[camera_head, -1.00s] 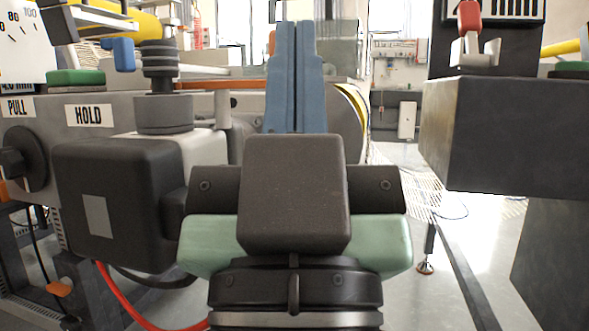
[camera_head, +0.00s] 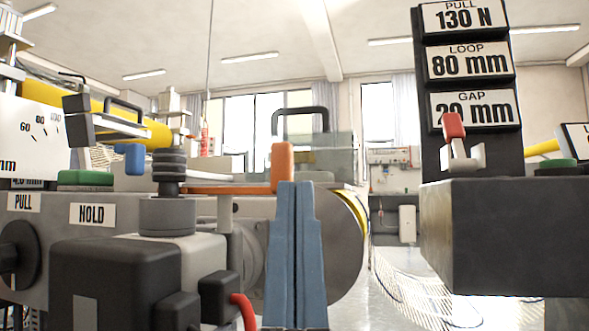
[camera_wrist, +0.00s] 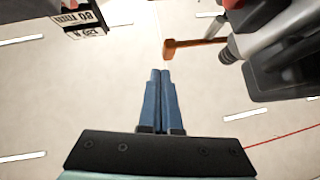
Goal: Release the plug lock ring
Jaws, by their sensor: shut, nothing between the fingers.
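My gripper (camera_head: 297,184) has two blue fingers pressed together, pointing up, with nothing between them. In the wrist view its fingertips (camera_wrist: 161,72) are also together and empty. A black ribbed cylinder (camera_head: 169,168) stands on a grey collar (camera_head: 167,216) left of my gripper. Which part is the plug lock ring, I cannot tell. A small black block with a red cable (camera_head: 244,309) sits lower down, left of the fingers. The fingers appear apart from the ribbed cylinder.
An orange bar (camera_head: 228,189) with an upturned end shows just behind my fingertips; it also shows in the wrist view (camera_wrist: 195,43). A dark block with a red-tipped switch (camera_head: 453,126) stands at right. A "HOLD"-like label (camera_head: 92,214) is at left. Open floor shows between.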

